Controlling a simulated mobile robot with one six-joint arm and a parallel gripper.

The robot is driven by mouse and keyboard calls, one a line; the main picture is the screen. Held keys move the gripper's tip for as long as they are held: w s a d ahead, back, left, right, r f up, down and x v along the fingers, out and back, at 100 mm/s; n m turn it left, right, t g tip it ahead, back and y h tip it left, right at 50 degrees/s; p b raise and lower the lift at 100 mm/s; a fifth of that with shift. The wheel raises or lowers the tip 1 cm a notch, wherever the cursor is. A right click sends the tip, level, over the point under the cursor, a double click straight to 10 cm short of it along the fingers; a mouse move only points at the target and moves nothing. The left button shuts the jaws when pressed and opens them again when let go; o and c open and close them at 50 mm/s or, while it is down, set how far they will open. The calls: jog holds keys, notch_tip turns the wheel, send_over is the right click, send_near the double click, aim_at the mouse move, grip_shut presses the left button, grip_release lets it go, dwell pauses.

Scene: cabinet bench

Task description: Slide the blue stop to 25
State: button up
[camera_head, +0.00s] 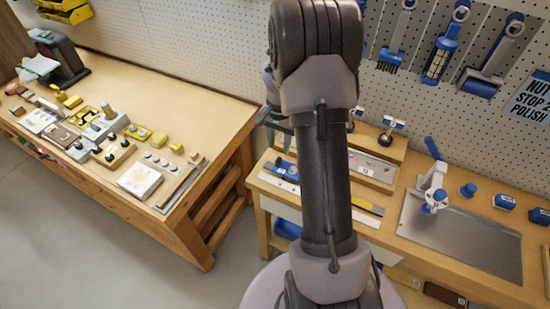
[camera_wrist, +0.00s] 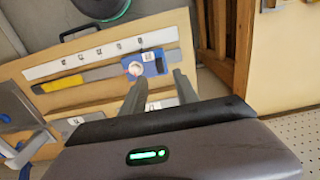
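The blue stop (camera_wrist: 155,63) is a blue block with a pale round knob (camera_wrist: 136,68) and a small white label. It sits at the right end of a grey bar (camera_wrist: 103,74) with a yellow section (camera_wrist: 62,83). A white scale strip (camera_wrist: 88,58) with small marks runs alongside; I cannot read its numbers. My gripper (camera_wrist: 158,77) is open, its two fingers apart and pointing at the stop, with nothing seen between them. I cannot tell if they touch it. In the head view, the blue stop (camera_head: 284,168) shows left of my arm, which hides much of the bar.
A metal plate (camera_head: 462,238) and a blue-and-white stand (camera_head: 432,187) are on the bench to the right. A wooden box (camera_head: 372,172) stands behind the bar. Another bench (camera_head: 190,100) with many small items is at left, across a gap. Tools hang on the pegboard.

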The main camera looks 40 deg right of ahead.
aim_at(279, 159)
notch_tip(279, 159, down, 7)
jog(key=shift+r+b, duration=0.1)
jog(key=shift+b, duration=0.55)
grip_shut()
dwell(0.9)
